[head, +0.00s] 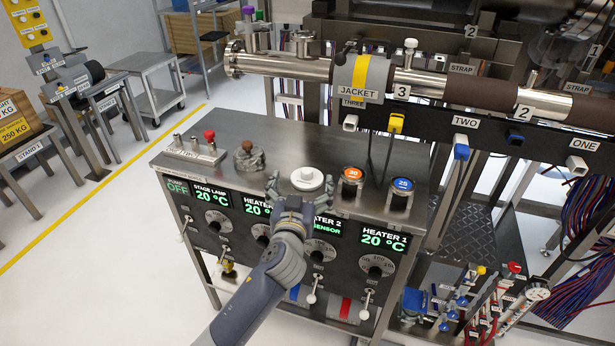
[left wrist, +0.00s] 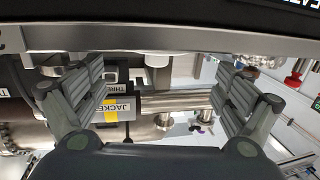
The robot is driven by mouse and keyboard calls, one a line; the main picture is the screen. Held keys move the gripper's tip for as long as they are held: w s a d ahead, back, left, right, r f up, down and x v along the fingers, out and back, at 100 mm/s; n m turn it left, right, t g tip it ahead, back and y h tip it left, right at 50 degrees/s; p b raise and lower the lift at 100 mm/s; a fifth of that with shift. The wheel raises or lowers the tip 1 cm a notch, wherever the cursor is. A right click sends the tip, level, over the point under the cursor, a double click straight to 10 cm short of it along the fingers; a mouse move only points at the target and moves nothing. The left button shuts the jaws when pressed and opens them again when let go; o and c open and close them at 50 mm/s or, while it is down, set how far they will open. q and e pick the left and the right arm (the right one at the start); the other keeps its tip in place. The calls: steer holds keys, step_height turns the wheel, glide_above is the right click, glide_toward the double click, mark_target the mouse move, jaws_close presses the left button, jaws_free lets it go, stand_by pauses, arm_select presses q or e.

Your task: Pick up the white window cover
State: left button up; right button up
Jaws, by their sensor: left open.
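The white window cover (head: 307,179) is a round white disc with a small raised knob. It sits on the metal top of the heater cabinet, near the front edge. My left gripper (head: 301,188) reaches in over the front of the cabinet, its open fingers on either side of the cover; I cannot tell if they touch it. In the left wrist view the open left gripper (left wrist: 160,90) frames a small white shape (left wrist: 158,62), which appears to be the cover seen edge-on. My right gripper is not in view.
On the cabinet top (head: 330,143), a brown-knobbed piece (head: 249,157) stands left of the cover; an orange-topped holder (head: 352,180) and a blue-topped holder (head: 402,190) stand right. A steel beam tube (head: 290,67) runs behind. A grey cart (head: 150,85) stands back left.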

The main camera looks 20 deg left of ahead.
mark_target(306, 174)
arm_select(q)
steer(key=shift+w+a+f+p, duration=0.15)
steer(key=shift+w+p, duration=0.15)
steer(key=shift+w, duration=1.1)
steer(key=shift+w+a+f+p, duration=0.1)
steer(key=shift+w+p, duration=0.2)
steer(key=shift+w, duration=1.05)
steer(key=c, duration=1.2)
